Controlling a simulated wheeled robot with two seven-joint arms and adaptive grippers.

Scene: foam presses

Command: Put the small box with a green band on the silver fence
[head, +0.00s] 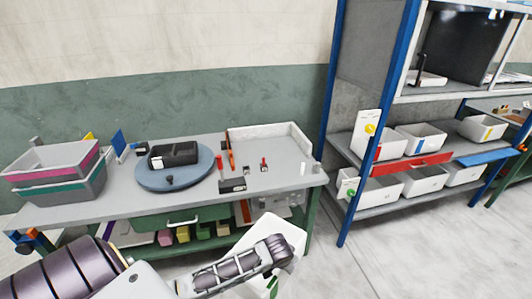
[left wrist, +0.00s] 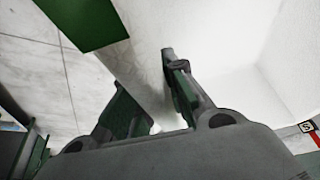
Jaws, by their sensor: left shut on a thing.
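A white open box (head: 262,229) hangs in the air in front of the table's right front corner, tilted. A green patch (head: 272,286) shows at its lower edge. My left gripper (head: 284,248) is shut on this box and covers part of it. In the left wrist view the fingers (left wrist: 145,78) straddle one thin wall of the white box (left wrist: 250,45), with the green band (left wrist: 85,20) on its outer face. My right gripper is not in view. I cannot tell for sure which thing is the silver fence; a pale L-shaped rim (head: 262,130) stands at the table's back right.
The grey table (head: 100,212) bears stacked grey bins (head: 55,165) and a blue round turntable (head: 160,181) with a black block. On the right, a blue-posted rack (head: 348,150) holds several white boxes (head: 418,138). Open floor (head: 400,255) lies before the rack.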

